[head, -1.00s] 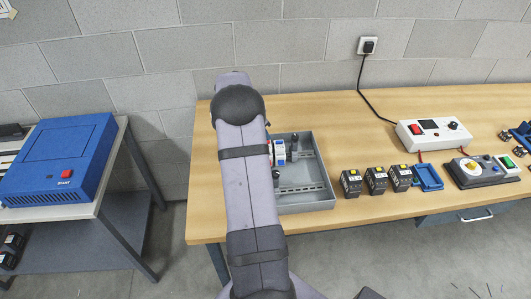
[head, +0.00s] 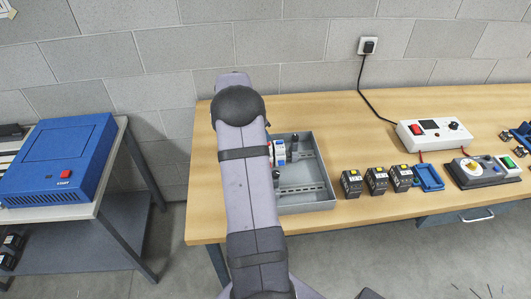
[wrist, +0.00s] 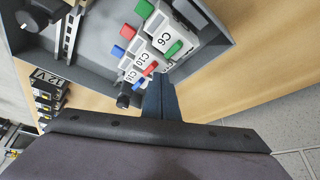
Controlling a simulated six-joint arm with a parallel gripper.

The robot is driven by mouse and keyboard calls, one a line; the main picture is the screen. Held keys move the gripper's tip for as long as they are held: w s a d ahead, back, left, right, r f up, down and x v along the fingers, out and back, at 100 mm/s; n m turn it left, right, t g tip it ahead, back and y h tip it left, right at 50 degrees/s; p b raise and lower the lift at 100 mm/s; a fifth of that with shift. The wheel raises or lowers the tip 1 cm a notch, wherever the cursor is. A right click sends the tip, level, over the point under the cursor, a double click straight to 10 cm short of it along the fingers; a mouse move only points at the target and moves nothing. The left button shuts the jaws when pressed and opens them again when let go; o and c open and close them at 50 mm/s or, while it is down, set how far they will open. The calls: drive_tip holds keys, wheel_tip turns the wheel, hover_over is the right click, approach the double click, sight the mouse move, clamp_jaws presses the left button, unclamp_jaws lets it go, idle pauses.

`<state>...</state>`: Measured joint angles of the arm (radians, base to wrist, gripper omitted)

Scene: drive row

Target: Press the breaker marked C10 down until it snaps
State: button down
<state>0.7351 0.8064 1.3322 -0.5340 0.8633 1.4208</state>
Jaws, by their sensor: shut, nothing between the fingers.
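The breaker marked C10 (wrist: 146,62) sits in a row of white breakers in the wrist view, between the breaker marked C6 (wrist: 163,38) and the one marked C16 (wrist: 131,74). Coloured green, red and blue parts stand out along the row. My gripper (wrist: 159,98) is shut and empty, its dark fingers close to the row's near side. I cannot tell whether the fingertips touch a breaker. In the head view my arm hides the gripper and most of the breakers; one white breaker (head: 279,151) shows beside the arm.
The breakers are in a grey open box (head: 307,207) with raised walls and metal rails, on a wooden table (head: 395,95). A black knob (wrist: 123,101) is close to the fingers. Several black blocks (head: 376,181) stand right of the box.

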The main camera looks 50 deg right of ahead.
wheel_tip(320, 180, up, 8)
drive_tip(key=p, duration=0.4)
idle(0.6)
drive_tip(key=w+a+r+n+t+y, duration=0.15)
drive_tip(key=a+n, duration=0.85)
drive_tip(key=a, duration=1.5)
drive_tip(key=s+a+f+n+y, duration=0.1)
drive_tip(key=s+a+n, duration=0.2)
drive_tip(key=a, duration=0.4)
drive_tip(key=s+a+n+y, duration=0.2)
drive_tip(key=s+a+n, duration=0.15)
drive_tip(key=a, duration=0.25)
drive_tip(key=s+a+f+n, duration=0.2)
drive_tip(key=s+a+n, duration=0.3)
drive_tip(key=s+a, duration=0.25)
wheel_tip(320, 180, down, 14)
drive_tip(key=b, duration=1.3)
drive_tip(key=shift+s+d+r, duration=0.25)
drive_tip(key=shift+s+d, duration=0.05)
drive_tip(key=shift+s, duration=0.05)
drive_tip(key=shift+r+m+y, duration=0.1)
drive_tip(key=shift+m+y, duration=0.15)
